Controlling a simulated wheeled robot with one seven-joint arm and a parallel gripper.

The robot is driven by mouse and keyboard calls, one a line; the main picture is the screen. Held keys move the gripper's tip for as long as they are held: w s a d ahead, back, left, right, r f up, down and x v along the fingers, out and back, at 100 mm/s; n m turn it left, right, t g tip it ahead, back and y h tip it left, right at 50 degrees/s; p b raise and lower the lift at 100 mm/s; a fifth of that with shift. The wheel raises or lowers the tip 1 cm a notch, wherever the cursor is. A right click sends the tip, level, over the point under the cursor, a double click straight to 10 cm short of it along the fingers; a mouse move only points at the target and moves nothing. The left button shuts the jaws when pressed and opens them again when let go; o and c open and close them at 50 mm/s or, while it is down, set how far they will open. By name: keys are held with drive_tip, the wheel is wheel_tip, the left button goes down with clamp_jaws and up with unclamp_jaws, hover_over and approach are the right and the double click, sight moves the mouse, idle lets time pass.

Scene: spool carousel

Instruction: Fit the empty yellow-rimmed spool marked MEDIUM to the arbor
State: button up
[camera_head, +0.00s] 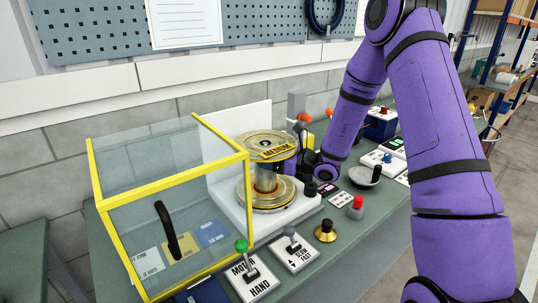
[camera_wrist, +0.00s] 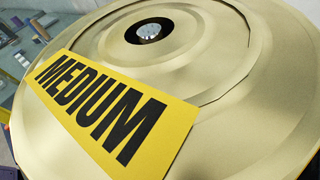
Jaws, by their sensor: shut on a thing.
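The gold-coloured spool marked MEDIUM (camera_head: 268,145) stands upright over the machine's white base, with its yellow label on the top flange. Its bare-looking core (camera_head: 265,179) shows between the upper flange and the discs below. My gripper (camera_head: 297,168) comes in from the right and is shut on the spool; its fingertips are mostly hidden. In the wrist view the top flange (camera_wrist: 225,75) fills the picture. A silver tip, seemingly the arbor (camera_wrist: 150,32), shows inside its dark centre hole. I cannot tell whether the spool is fully seated.
A clear guard with a yellow frame (camera_head: 172,168) and black handle stands close at the left. Lever panels (camera_head: 252,277), a brass knob (camera_head: 325,231) and a red button (camera_head: 356,207) are in front and right. A white backboard (camera_head: 240,120) stands behind.

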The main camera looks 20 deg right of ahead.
sight(269, 145)
idle(0.5)
drive_tip(key=o, duration=1.6)
drive_tip(key=shift+r, duration=0.1)
drive_tip(key=shift+r, duration=1.45)
